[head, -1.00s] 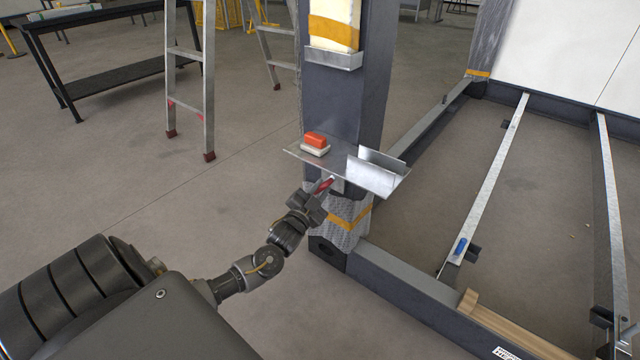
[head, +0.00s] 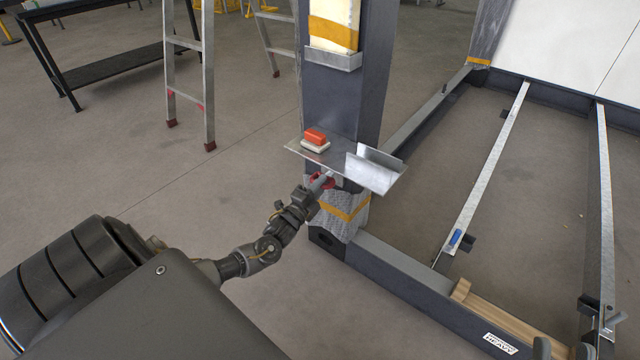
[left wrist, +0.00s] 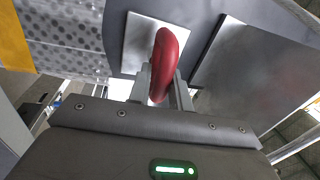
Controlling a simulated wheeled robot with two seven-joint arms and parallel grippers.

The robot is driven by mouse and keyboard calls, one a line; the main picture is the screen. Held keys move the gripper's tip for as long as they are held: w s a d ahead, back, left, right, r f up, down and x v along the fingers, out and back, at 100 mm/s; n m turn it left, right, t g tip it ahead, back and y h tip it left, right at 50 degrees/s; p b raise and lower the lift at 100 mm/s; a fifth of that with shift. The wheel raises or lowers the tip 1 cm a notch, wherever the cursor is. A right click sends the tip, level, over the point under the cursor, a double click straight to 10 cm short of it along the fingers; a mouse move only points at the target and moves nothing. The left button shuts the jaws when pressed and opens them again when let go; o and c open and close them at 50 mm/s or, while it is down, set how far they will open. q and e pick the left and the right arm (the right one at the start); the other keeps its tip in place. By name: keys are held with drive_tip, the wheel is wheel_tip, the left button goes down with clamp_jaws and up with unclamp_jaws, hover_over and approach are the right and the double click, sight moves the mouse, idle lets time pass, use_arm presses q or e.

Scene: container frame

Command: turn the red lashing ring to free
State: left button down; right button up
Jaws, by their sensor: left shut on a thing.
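The red lashing ring (head: 321,181) is at the front of the dark post, just below a metal shelf plate. My left gripper (head: 318,186) reaches up to it from the lower left and is shut on it. In the left wrist view the red ring (left wrist: 168,62) stands upright between the two grey fingers of my left gripper (left wrist: 163,88), in front of a pale square plate (left wrist: 140,45). The ring's lower part and mount are partly hidden by the fingers. Grey rounded parts at the bottom right edge may be my right gripper (head: 565,350); its jaws are unclear.
The metal shelf plate (head: 370,170) juts out over the ring and holds an orange-and-white block (head: 315,139). The dark post (head: 345,100) rises behind. A frame with cross bars (head: 488,170) lies to the right. A ladder (head: 190,75) and open floor are at the left.

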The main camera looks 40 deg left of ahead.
use_arm(q)
drive_tip(key=shift+w+a+r+m, duration=0.15)
drive_tip(key=shift+a+r+m, duration=0.15)
drive_tip(key=shift+r+m, duration=0.2)
use_arm(e)
drive_tip(key=shift+a+f, duration=0.2)
drive_tip(key=shift+a, duration=0.05)
drive_tip(key=shift+w, duration=0.1)
use_arm(q)
drive_tip(key=c, duration=1.5)
unclamp_jaws()
drive_tip(key=shift+o, duration=0.2)
drive_tip(key=shift+d+f, duration=0.1)
drive_tip(key=shift+d+f, duration=0.15)
